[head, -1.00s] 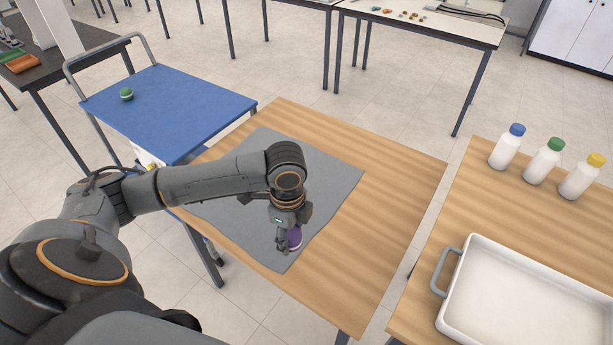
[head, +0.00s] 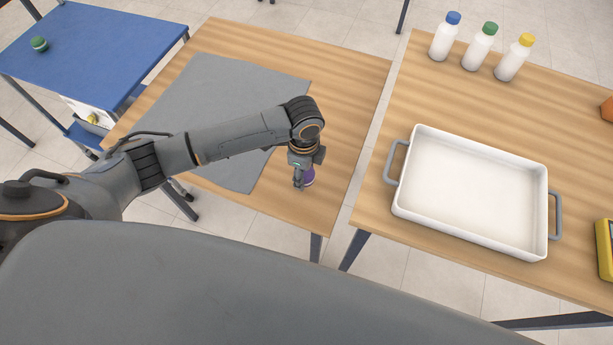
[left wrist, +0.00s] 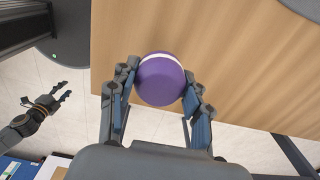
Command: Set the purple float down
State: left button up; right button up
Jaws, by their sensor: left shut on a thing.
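The purple float (left wrist: 161,81) is a ball with a white band. My left gripper (left wrist: 161,90) is shut on it in the left wrist view, one finger on each side.
The grey mat (head: 215,90) is bare. A white tray (head: 470,190) with grey handles stands on the right table, near three bottles with blue (head: 445,38), green (head: 481,48) and yellow (head: 515,60) caps. A green float (head: 39,44) sits on the blue cart (head: 100,50). A gap separates the tables.

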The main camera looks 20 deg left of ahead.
aim_at(307, 181)
pick_arm(q)
jog(key=shift+w+d+f, duration=0.1)
jog(key=shift+d+f, duration=0.2)
jog(key=shift+f, duration=1.65)
jog(key=o, duration=1)
jog(key=shift+f, duration=0.1)
jog(key=shift+o, duration=0.2)
notch_tip(307, 181, up, 12)
jog(key=shift+r, duration=0.15)
jog(key=shift+d, duration=0.1)
